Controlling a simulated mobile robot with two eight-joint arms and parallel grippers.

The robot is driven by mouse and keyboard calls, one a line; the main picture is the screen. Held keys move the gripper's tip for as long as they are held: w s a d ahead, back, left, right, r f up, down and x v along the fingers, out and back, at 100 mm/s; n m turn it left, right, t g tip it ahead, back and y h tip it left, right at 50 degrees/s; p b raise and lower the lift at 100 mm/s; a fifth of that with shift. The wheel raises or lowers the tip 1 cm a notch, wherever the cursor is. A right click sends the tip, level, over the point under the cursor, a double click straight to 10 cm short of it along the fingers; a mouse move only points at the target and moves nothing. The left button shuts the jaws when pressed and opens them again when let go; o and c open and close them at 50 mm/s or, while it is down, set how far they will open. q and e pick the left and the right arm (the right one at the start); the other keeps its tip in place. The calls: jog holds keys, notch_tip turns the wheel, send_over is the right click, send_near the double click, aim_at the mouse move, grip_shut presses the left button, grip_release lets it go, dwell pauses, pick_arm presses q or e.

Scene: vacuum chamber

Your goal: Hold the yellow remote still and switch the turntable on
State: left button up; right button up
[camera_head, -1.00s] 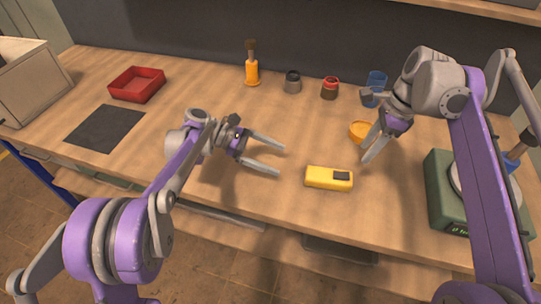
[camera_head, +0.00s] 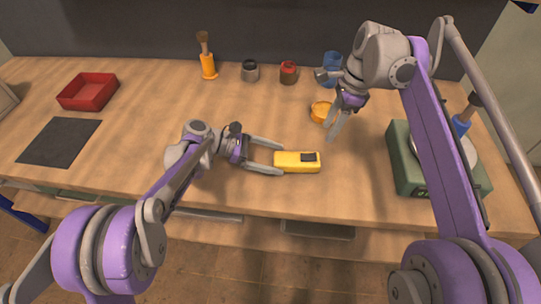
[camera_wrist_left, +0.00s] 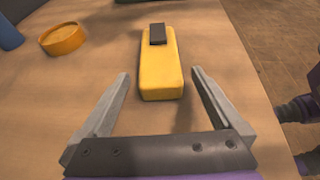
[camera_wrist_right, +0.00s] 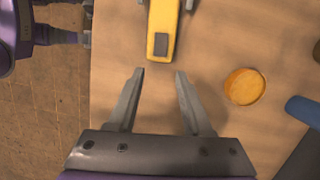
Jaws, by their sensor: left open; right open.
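The yellow remote (camera_head: 290,162) lies on the worktop with its dark button patch toward its right end. My left gripper (camera_head: 283,159) is open around the remote's left end. In the left wrist view the remote (camera_wrist_left: 161,75) has its near end between the fingertips, with a gap on each side. My right gripper (camera_head: 334,135) is open and empty above the worktop, behind and right of the remote. In the right wrist view the remote (camera_wrist_right: 163,20) lies beyond the fingertips. The green turntable (camera_head: 405,170) with a pale round plate stands at the right, partly hidden by my right arm.
An orange dish (camera_head: 320,112) sits close to my right gripper. A blue cup (camera_head: 331,66), a red jar (camera_head: 288,73), a grey jar (camera_head: 250,72) and an orange-handled brush (camera_head: 208,66) stand at the back. A red tray (camera_head: 88,92) and dark mat (camera_head: 60,142) lie left.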

pick_arm(q)
grip_shut()
pick_arm(e)
jog(key=shift+c, duration=1)
jog(key=a+r+h, duration=0.3)
jog(key=a+r, duration=0.1)
jog(key=shift+a+r+h, duration=0.3)
jog(key=shift+r, duration=0.1)
grip_shut()
jog(key=shift+r, duration=0.3)
